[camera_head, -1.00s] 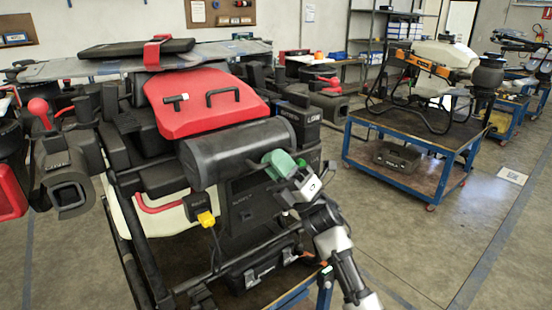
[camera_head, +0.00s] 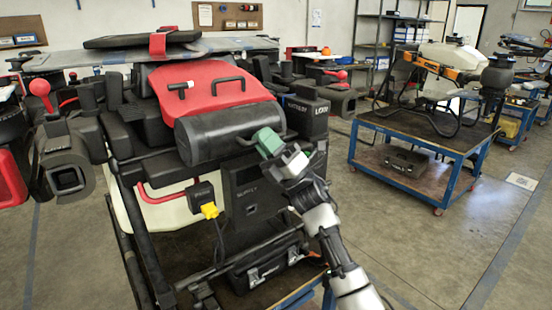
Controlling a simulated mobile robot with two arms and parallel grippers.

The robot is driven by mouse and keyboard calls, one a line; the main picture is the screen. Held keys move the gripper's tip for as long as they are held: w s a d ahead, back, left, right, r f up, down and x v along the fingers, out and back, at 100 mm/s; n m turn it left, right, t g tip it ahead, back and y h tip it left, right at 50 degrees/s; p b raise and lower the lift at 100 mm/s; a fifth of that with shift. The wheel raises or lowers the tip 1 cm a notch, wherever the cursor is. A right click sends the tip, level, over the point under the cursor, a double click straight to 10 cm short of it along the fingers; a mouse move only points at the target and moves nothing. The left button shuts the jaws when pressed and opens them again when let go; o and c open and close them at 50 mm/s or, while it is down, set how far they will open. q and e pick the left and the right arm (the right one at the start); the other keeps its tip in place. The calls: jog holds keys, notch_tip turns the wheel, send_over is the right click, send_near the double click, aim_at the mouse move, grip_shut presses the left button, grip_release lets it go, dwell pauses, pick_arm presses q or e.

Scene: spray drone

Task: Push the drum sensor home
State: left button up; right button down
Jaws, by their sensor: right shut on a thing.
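The black drum (camera_head: 215,137) lies across the front of the machine, below the red cover (camera_head: 215,80). A green block (camera_head: 268,142), which looks like the drum sensor, is at the lower right part of the drum. A short dark green stub reaches left from it over the drum's surface. My right gripper (camera_head: 284,160) is shut on the green block, coming up from the lower right. The gripper partly hides the block's right side. I cannot tell whether the block touches the drum or how it is seated. My left gripper is not in view.
A dark box marked LOW (camera_head: 307,116) is close right of the drum. A blue cart (camera_head: 368,172) with a drone stands at the right, with free floor between.

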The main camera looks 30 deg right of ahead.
jog(key=shift+w+f, duration=0.1)
jog(key=shift+w, duration=0.2)
jog(key=shift+s+r, duration=0.1)
jog(key=shift+r, duration=0.1)
jog(key=c, duration=1.5)
grip_release()
jog(key=shift+o, duration=0.2)
jog(key=shift+w+f, duration=0.1)
jog(key=shift+w, duration=0.1)
jog(key=b+v, duration=0.4)
jog(key=v, duration=0.6)
jog(key=shift+s+d+f, duration=0.15)
jog(key=shift+s+f, duration=0.1)
jog(key=shift+f, duration=0.05)
